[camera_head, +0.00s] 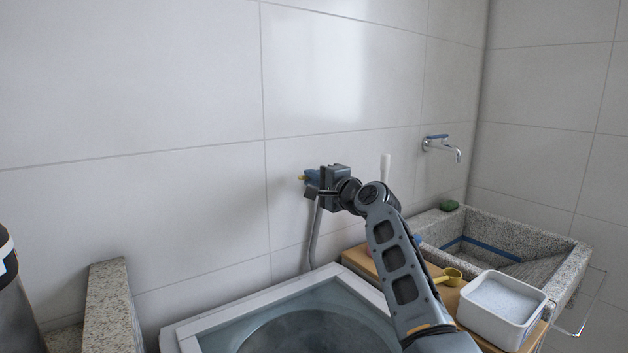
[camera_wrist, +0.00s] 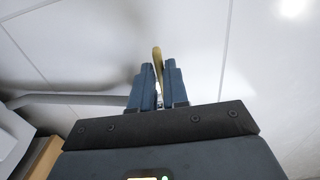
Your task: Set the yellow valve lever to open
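The yellow valve lever (camera_head: 302,178) shows as a small yellow tip by the tiled wall in the head view, mostly hidden by my gripper. In the wrist view the yellow valve lever (camera_wrist: 157,62) stands as a narrow curved bar between the fingers and reaches past their tips. My gripper (camera_head: 314,181) is at the lever, close to the wall. In the wrist view my gripper (camera_wrist: 158,68) has its two dark blue fingers close together, shut on the lever. The valve body is hidden, so I cannot tell the lever's setting.
A grey hose (camera_head: 315,235) hangs below the gripper. A washing tub (camera_head: 225,310) stands underneath. To the right are a wooden board (camera_head: 357,259), yellow scoop (camera_head: 452,275), white basin (camera_head: 517,329), stone sink (camera_head: 560,262) and wall tap (camera_head: 442,146). The wall at left is clear.

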